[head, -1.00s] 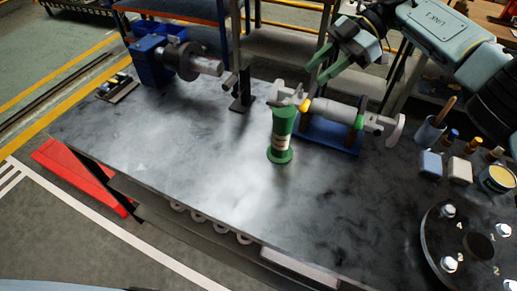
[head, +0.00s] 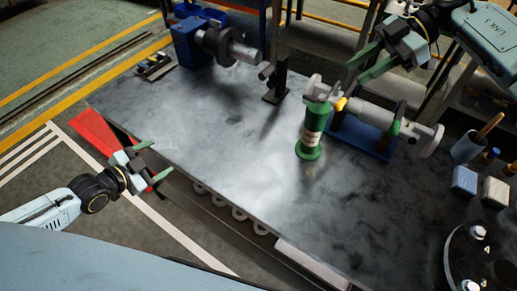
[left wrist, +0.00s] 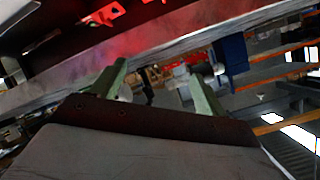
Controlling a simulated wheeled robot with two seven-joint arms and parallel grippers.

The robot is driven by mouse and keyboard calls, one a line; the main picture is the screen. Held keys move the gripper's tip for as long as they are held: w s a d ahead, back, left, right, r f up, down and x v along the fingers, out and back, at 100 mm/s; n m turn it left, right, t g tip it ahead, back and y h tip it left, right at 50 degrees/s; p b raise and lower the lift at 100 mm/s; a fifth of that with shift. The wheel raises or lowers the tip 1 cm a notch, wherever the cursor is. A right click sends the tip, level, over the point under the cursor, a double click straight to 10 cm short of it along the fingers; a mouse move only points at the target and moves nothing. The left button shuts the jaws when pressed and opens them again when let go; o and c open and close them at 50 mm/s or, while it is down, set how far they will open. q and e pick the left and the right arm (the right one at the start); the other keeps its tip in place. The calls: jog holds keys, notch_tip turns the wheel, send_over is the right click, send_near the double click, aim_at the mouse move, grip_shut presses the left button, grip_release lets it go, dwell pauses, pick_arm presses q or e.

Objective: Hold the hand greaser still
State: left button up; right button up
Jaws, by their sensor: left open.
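The hand greaser appears to be the grey barrel (head: 369,112) with yellow and green bands, lying in a blue cradle (head: 350,139) on the bench. A green labelled cylinder (head: 312,133) stands upright at its left end; I cannot tell whether they touch. My left gripper (head: 163,158) is open and empty off the bench's front left edge, well away from the greaser. Its spread green fingers also show in the left wrist view (left wrist: 157,70). My right gripper (head: 358,72) is open, with nothing between its fingers, and appears above and behind the barrel.
A blue vise-like machine (head: 191,42) stands at the bench's far left. A dark post (head: 276,88) stands behind the green cylinder. A cup (head: 467,147), small blocks (head: 464,182) and a dark round flange (head: 485,255) are at the right. The bench's left middle (head: 200,125) is clear.

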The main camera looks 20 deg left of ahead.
pick_arm(q)
jog(key=w+d+r+h, duration=0.1)
jog(key=d, duration=0.5)
jog(key=w+d+n+t+h, duration=0.1)
jog(key=d, duration=0.5)
jog(key=w+d+r+n+t, duration=0.1)
jog(key=d, duration=0.5)
jog(key=shift+w+d+r+h, duration=0.1)
jog(key=shift+w+r+h, duration=0.05)
jog(key=shift+r+h, duration=0.2)
jog(key=n+t+h, duration=0.1)
jog(key=n+h, duration=0.1)
jog(key=n, duration=0.1)
send_near(309, 128)
jog(key=x, duration=1.3)
jog(key=shift+c, duration=1.2)
grip_shut()
